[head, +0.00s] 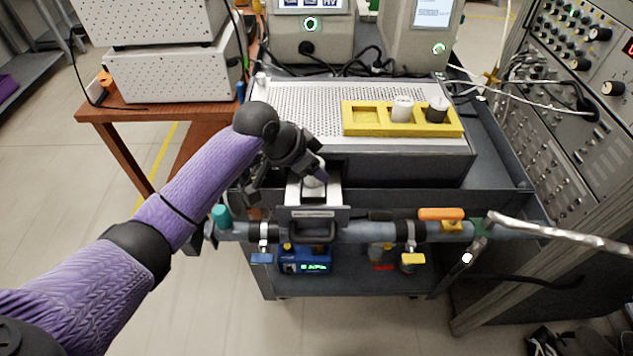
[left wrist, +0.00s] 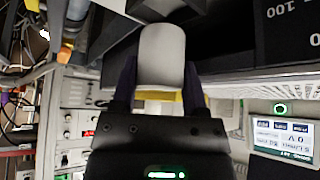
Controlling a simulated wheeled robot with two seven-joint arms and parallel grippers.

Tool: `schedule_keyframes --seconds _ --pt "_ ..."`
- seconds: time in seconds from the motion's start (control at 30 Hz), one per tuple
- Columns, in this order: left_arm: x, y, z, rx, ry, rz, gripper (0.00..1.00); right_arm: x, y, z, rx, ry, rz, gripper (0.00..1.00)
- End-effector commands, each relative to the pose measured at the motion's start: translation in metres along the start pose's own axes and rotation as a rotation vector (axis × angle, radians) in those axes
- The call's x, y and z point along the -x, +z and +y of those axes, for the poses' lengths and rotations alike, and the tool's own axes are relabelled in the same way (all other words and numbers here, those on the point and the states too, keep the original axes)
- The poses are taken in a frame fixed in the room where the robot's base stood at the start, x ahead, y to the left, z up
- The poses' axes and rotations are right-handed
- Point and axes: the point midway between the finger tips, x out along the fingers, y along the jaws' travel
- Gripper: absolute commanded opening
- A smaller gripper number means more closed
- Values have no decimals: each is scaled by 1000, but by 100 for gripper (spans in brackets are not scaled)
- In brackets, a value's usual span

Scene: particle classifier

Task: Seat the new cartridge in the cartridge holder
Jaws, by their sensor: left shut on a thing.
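My left gripper (head: 318,172) is at the pulled-out drawer of the bench unit, shut on a white cartridge. In the left wrist view the pale rounded cartridge (left wrist: 162,55) sits between the two dark fingers. The cartridge holder (head: 320,213) is the light drawer with a grey front plate and dark handle. The gripped cartridge (head: 313,181) is low over the drawer's inside; the fingers partly cover it, and I cannot tell whether it touches the bottom. My right gripper is not in view.
A pipe (head: 360,232) with clamps crosses the cart's front. Cables and instruments crowd the back; an equipment rack (head: 575,130) stands right.

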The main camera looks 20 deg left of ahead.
Motion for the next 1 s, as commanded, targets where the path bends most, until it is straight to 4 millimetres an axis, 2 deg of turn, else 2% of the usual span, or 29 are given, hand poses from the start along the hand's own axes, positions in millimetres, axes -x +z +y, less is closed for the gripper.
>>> schedule_keyframes --seconds 0.1,0.17,0.37,0.7,0.73,0.8,1.0 --pt "-26 17 1 2 2 -3 0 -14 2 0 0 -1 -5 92" --pt "-32 21 0 2 2 -2 0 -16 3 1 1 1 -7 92" --pt "-29 19 0 0 -1 0 0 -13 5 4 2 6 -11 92" --pt "-38 26 1 1 2 -4 0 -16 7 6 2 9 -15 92" --pt "-39 26 1 1 2 -5 61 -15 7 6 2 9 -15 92" --pt "-39 27 1 2 4 -8 71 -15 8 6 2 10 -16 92" --pt "-34 24 2 3 5 -13 71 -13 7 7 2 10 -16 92"
